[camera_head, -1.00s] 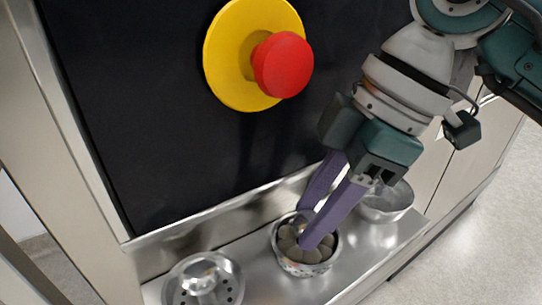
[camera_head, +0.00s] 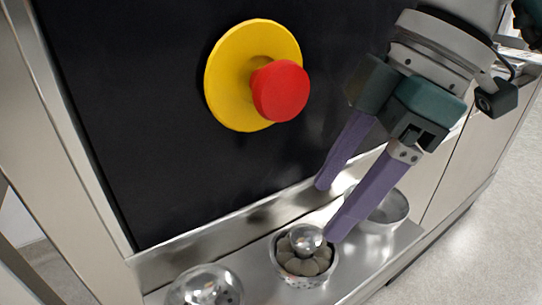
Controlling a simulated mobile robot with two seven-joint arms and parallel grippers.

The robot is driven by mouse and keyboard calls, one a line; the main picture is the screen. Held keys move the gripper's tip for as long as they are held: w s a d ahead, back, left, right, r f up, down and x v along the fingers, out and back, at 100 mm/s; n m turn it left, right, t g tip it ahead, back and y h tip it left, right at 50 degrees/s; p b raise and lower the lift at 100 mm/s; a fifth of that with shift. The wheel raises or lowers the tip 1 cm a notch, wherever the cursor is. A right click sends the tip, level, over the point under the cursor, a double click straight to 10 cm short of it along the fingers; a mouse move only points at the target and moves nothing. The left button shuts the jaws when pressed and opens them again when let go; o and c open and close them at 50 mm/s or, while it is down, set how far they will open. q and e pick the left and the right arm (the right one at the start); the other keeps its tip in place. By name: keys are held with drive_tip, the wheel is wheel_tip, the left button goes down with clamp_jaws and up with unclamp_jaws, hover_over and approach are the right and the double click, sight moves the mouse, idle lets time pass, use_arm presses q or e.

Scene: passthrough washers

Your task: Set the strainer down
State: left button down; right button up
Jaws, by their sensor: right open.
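The strainer (camera_head: 288,273), a small round metal basket with dark rounded pieces and a shiny ball-like knob in it, stands upright on the metal ledge (camera_head: 252,268). My right gripper (camera_head: 328,213) is above the ledge, up and to the right of the strainer. Its two purple fingers are spread wide with nothing between them, and they look clear of the strainer. My left gripper is not in view.
A metal bowl (camera_head: 388,213) stands on the ledge right of the strainer, partly behind a finger. A shiny domed metal item (camera_head: 205,288) is at the lower left, cut off by the frame. A red button (camera_head: 281,90) on a yellow disc (camera_head: 228,80) sticks out from the black panel.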

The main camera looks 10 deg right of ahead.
drive_tip(key=p+v, duration=0.1)
drive_tip(key=v, duration=0.5)
drive_tip(key=shift+d+r, duration=0.2)
drive_tip(key=shift+r, duration=0.1)
